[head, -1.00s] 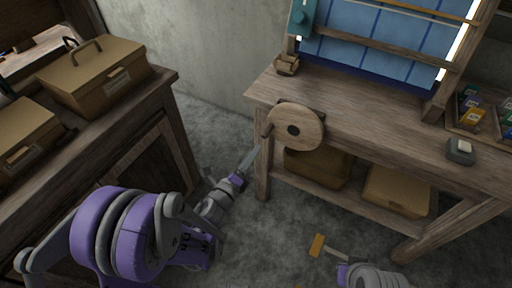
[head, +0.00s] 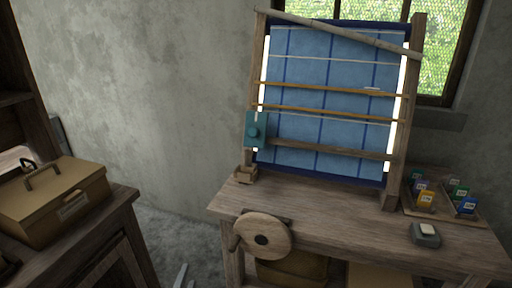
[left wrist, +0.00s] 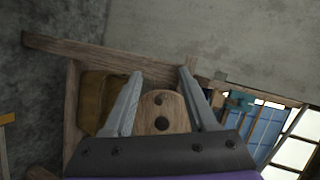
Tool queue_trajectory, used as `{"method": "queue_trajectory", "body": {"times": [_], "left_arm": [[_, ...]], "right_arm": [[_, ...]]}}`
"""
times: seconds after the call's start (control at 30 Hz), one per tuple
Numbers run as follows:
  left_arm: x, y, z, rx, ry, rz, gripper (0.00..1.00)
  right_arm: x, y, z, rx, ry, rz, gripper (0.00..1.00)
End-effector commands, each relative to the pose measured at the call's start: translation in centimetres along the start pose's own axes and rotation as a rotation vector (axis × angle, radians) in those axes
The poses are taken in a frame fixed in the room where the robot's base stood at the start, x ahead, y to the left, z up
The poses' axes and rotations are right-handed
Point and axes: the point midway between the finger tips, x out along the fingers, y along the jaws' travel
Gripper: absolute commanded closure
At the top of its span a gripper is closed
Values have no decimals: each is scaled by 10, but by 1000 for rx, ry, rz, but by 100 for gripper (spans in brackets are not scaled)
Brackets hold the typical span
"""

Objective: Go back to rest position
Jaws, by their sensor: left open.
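My left gripper (head: 183,276) shows only as grey fingertips at the bottom edge of the head view, left of the loom bench. In the left wrist view its two grey fingers (left wrist: 160,74) stand apart with nothing between them. Beyond them is the round wooden wheel (head: 262,238), which also shows in the wrist view (left wrist: 152,101); the fingers look clear of it. The wooden handloom (head: 412,90) with blue checked cloth (head: 330,100) stands upright on the bench (head: 340,218). My right gripper is out of the head view.
A cabinet (head: 125,222) with a tan box (head: 60,205) stands at the left. Colored packets (head: 426,199) and a small grey block (head: 425,236) lie on the bench's right. An orange piece (left wrist: 7,118) shows at the wrist view's left edge. Floor (head: 180,245) between cabinet and bench is clear.

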Motion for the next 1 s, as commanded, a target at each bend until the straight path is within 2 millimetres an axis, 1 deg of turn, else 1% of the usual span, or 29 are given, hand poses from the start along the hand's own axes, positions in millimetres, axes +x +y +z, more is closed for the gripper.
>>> {"method": "queue_trajectory", "body": {"times": [0.03, 0.07, 0.1, 0.17, 0.2, 0.27, 0.3, 0.4, 0.67, 0.7, 0.8, 0.97, 1.0], "left_arm": [[-16, 3, 10, -119, -55, 55, 42], [-24, 6, 15, -195, -91, 90, 42], [-37, 13, 22, -297, -140, 137, 42], [-58, 24, 30, -448, -215, 207, 42], [-73, 33, 34, -541, -264, 253, 42], [-95, 46, 38, -670, -334, 315, 42], [-109, 54, 39, -746, -377, 354, 42], [-142, 74, 39, -909, -477, 439, 42], [-221, 119, 27, -1226, -711, 629, 42], [-226, 102, 24, -1226, -705, 623, 42], [-235, 74, 18, -1224, -693, 613, 42], [-248, 34, 9, -1225, -678, 602, 42], [-251, 23, 6, -1226, -675, 600, 42]], "right_arm": [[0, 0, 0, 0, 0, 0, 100], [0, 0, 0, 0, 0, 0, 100], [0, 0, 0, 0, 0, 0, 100], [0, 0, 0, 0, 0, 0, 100], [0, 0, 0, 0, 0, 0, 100], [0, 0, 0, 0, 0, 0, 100], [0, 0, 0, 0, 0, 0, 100], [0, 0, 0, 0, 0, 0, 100], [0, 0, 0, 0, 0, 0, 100], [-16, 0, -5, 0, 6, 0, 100], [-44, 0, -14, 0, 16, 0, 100], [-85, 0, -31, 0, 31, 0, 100], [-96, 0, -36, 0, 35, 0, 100]]}}
